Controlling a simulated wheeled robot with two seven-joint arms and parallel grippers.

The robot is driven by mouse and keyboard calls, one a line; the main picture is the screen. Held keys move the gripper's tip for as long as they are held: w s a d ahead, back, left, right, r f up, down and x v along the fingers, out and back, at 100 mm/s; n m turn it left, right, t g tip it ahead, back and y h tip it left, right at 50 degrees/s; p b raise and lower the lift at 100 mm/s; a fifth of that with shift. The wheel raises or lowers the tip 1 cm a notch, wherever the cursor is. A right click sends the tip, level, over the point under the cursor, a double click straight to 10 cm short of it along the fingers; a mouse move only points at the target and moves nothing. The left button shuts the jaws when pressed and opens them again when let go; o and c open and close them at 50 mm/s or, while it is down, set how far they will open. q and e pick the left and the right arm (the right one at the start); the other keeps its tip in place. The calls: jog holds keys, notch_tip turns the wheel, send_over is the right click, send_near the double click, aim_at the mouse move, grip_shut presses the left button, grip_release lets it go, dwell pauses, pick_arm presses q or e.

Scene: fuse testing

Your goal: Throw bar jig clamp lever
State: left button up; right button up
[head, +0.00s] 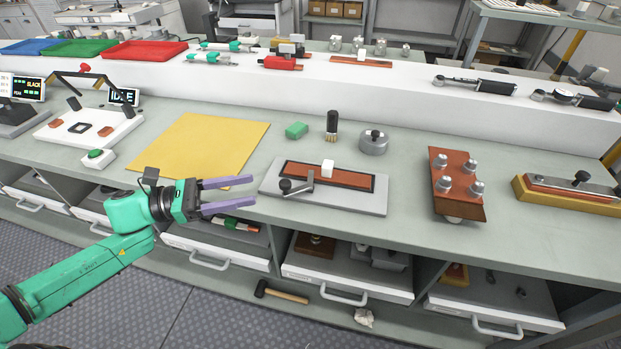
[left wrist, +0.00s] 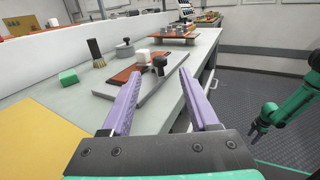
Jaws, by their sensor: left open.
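The bar jig (head: 378,199) is a flat grey plate near the bench's front edge. It carries a reddish-brown bar (head: 347,178) in a dark frame, with a white block (head: 327,167) on it. The clamp lever (head: 301,185) is a grey arm with a dark round knob at the jig's left end. My left gripper (head: 253,191) is open and empty, just left of the jig, its fingers pointing at the lever. In the left wrist view the knob (left wrist: 160,65) shows between and beyond the fingertips (left wrist: 161,76).
A green block (head: 297,130), a brush (head: 332,126) and a round grey pot (head: 374,142) stand behind the jig. A yellow mat (head: 205,145) lies to the left. A brown block with metal knobs (head: 457,184) sits to the right. Open drawers are below the bench edge.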

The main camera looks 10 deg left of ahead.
aim_at(300, 191)
pick_arm(q)
jog(key=x, duration=0.3)
jog(key=shift+b, duration=0.3)
jog(key=p+x, duration=0.1)
jog(key=x, duration=0.7)
jog(key=shift+w+d+r, duration=0.1)
jog(key=shift+r, duration=0.05)
jog(key=shift+w+d, duration=0.2)
jog(key=shift+d, duration=0.25)
pick_arm(e)
jog(key=shift+s+a+r, duration=0.25)
jog(key=shift+a, duration=0.4)
pick_arm(q)
grip_shut()
